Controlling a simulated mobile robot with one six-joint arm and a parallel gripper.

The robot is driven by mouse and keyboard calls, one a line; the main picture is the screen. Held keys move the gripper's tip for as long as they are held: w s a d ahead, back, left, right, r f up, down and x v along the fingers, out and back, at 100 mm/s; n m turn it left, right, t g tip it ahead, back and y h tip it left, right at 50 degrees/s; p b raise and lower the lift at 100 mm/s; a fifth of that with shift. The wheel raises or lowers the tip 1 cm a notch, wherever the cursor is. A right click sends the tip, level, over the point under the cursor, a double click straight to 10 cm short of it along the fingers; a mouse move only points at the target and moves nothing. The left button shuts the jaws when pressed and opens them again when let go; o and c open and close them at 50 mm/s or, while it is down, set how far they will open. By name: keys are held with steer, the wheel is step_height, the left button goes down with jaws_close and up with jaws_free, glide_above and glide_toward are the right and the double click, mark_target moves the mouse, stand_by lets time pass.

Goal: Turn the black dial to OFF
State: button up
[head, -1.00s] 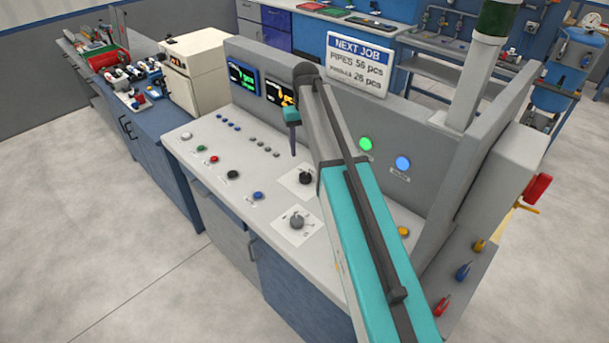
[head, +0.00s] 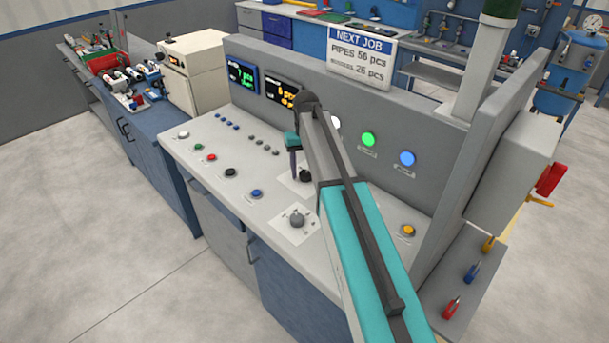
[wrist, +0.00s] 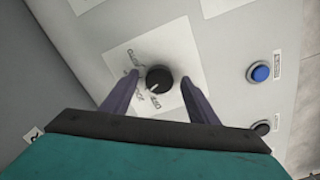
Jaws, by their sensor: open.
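The black dial (wrist: 159,79) sits on a white label plate (wrist: 177,50) on the sloping grey panel. In the wrist view it lies between and slightly beyond the two purple fingers of my gripper (wrist: 158,88), which are open and show no contact with it. A white mark on the dial points down and left; the label's lettering is too small and turned to read surely. In the head view the dial (head: 306,176) is partly hidden behind my arm, and my gripper (head: 293,165) points down beside it.
A grey dial (head: 297,220) stands nearer the panel's front edge. A blue button (head: 257,194) and a black button (head: 230,172) lie to its left. An upright panel with screens (head: 243,76) and lit green (head: 369,139) and blue (head: 407,158) lamps rises behind.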

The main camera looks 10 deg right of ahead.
steer(key=shift+f, duration=0.45)
steer(key=c, duration=1)
steer(key=shift+a, duration=0.2)
steer(key=shift+c, duration=0.2)
steer(key=shift+d, duration=0.1)
steer(key=shift+n, duration=0.3)
steer(key=shift+n+b, duration=0.35)
steer(key=shift+n, duration=0.85)
steer(key=n, duration=0.4)
steer(key=shift+n, duration=0.4)
